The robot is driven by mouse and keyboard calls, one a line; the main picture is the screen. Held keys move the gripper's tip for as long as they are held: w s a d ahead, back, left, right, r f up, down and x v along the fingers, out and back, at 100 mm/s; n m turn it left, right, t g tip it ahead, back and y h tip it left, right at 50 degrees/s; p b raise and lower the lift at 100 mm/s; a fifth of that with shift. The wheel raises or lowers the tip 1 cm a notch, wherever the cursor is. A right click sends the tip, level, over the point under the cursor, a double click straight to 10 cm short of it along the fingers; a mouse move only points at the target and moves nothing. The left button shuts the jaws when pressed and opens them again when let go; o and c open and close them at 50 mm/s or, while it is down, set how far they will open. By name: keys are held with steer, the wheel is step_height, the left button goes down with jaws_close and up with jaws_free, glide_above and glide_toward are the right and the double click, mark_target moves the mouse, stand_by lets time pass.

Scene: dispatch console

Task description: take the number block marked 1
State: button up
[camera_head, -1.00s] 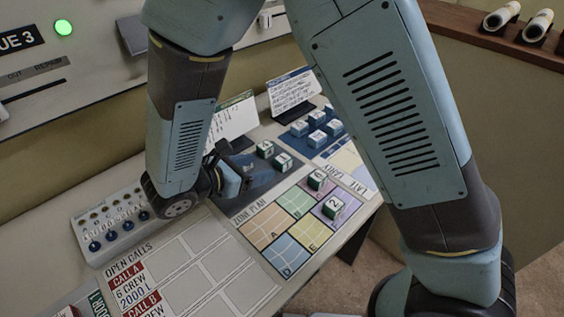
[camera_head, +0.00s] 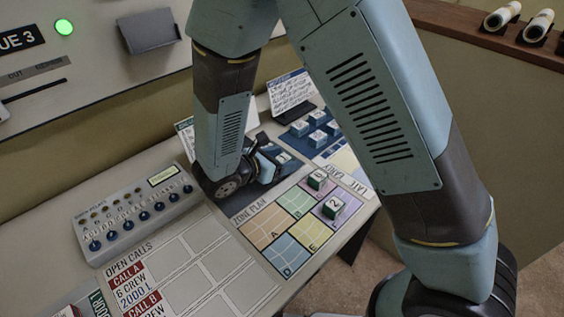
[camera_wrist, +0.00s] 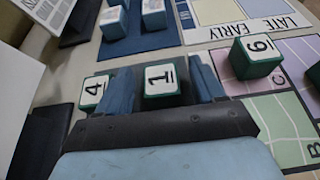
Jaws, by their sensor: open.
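The number block marked 1 (camera_wrist: 160,82) is a white-faced cube with dark green sides. In the wrist view it sits between the two blue fingers of my gripper (camera_wrist: 160,72), which are open on either side of it. I cannot tell whether either finger touches it. In the head view my gripper (camera_head: 271,164) is low over the dark pad, and the block is partly hidden by it. A block marked 4 (camera_wrist: 95,91) stands just outside the left finger in the wrist view.
A block marked 6 (camera_wrist: 256,56) stands to the right on the zone plan (camera_head: 267,226); another block (camera_head: 333,206) stands nearby. Blue blocks (camera_head: 317,117) sit on a blue pad behind. Upright cards (camera_head: 291,92) stand at the back. A knob panel (camera_head: 133,213) is at left.

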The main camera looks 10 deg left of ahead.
steer(key=shift+c, duration=0.5)
steer(key=c, duration=0.9)
steer(key=shift+c, duration=0.2)
steer(key=shift+r, duration=0.15)
